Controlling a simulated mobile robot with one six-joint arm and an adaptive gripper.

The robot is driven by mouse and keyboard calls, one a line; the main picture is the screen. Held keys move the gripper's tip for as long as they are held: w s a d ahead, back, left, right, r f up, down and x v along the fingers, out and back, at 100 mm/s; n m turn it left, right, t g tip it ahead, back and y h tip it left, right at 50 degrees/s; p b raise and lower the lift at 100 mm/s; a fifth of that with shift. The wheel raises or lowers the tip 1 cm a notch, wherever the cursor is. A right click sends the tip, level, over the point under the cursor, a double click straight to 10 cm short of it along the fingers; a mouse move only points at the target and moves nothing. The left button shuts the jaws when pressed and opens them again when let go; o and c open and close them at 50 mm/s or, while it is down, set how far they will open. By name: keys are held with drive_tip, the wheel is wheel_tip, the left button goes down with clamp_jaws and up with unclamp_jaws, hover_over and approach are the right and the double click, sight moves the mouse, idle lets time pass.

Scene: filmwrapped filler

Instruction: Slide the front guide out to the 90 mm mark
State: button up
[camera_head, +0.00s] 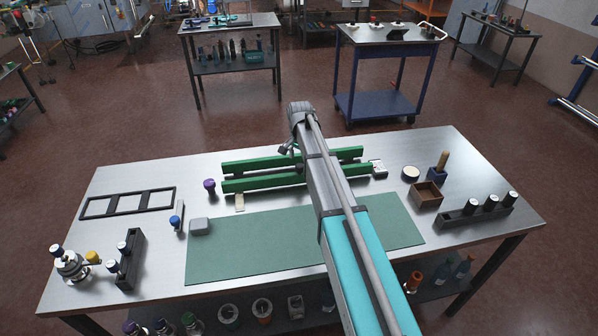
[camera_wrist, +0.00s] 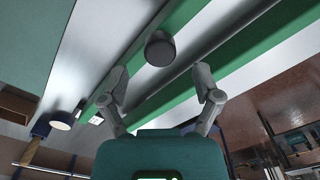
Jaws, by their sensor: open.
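The front guide (camera_head: 262,182) is a long green rail on the steel table, just behind the green mat. A parallel green rail (camera_head: 240,164) lies behind it. My arm covers part of both. In the wrist view the front guide (camera_wrist: 185,22) runs diagonally, nearer the mat than the other rail (camera_wrist: 235,58). A dark round knob (camera_wrist: 160,48) shows at the front guide, ahead of the fingertips. My gripper (camera_wrist: 160,78) is open and empty, its two fingers apart with the knob beyond and between them in the picture. No 90 mm mark is readable.
The green mat (camera_head: 255,250) lies in front. A purple-topped knob (camera_head: 209,186), a small beige tag (camera_head: 240,202) and a grey block (camera_head: 201,226) stand left. A metal block (camera_head: 378,168), wooden box (camera_head: 427,196) and dark peg holder (camera_head: 475,213) stand right.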

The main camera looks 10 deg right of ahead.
sight(300, 166)
drive_tip(key=shift+f+b, duration=1.65)
drive_tip(key=shift+f, duration=0.3)
clamp_jaws()
